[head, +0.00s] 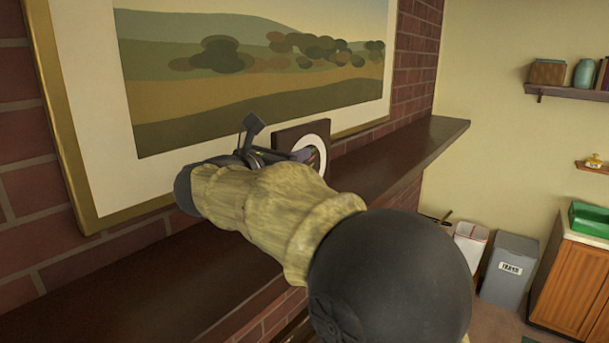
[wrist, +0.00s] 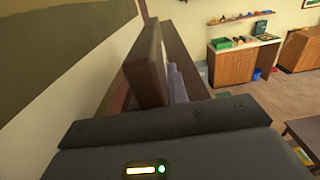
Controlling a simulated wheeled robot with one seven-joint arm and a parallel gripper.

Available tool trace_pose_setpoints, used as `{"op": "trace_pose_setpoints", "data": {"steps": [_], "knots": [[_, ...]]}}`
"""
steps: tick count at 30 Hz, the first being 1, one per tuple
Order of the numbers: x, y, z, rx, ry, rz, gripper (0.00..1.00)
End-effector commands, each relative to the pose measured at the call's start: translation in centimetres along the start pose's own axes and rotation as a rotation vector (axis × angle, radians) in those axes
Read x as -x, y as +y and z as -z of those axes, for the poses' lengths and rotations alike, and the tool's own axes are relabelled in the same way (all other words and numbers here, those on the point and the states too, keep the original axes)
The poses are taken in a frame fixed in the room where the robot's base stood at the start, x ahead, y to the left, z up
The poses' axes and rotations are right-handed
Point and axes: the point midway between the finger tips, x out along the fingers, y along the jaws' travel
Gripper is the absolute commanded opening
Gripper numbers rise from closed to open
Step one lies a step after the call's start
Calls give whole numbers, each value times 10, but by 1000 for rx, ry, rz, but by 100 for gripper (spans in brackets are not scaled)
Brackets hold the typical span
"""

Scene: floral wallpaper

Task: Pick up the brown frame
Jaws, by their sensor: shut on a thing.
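The brown frame (head: 291,131) stands upright at the mantel in the head view, with a pale round mat around a small dark picture. My gripper (head: 300,155) is at its near left side and shut on it. My arm hides the frame's lower part, so I cannot tell whether it touches the shelf. In the wrist view the brown frame (wrist: 147,62) shows edge-on, rising past my gripper (wrist: 172,88), with a greyish finger against its right side. The contact itself is mostly hidden by the gripper body.
A dark wooden mantel shelf (head: 425,145) runs along the brick wall. A large gold-framed landscape painting (head: 85,190) is close behind my gripper. A grey trash bin (head: 507,270) and a wooden cabinet (head: 570,285) are on the far right. The shelf right of the frame is clear.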

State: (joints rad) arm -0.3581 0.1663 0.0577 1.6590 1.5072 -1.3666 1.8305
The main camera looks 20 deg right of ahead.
Motion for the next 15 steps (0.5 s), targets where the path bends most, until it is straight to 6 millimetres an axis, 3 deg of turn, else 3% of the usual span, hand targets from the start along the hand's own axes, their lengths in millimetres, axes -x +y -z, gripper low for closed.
{"op": "trace_pose_setpoints", "data": {"steps": [15], "knots": [[0, 0, -5, -3, -2, 0, 0]]}}
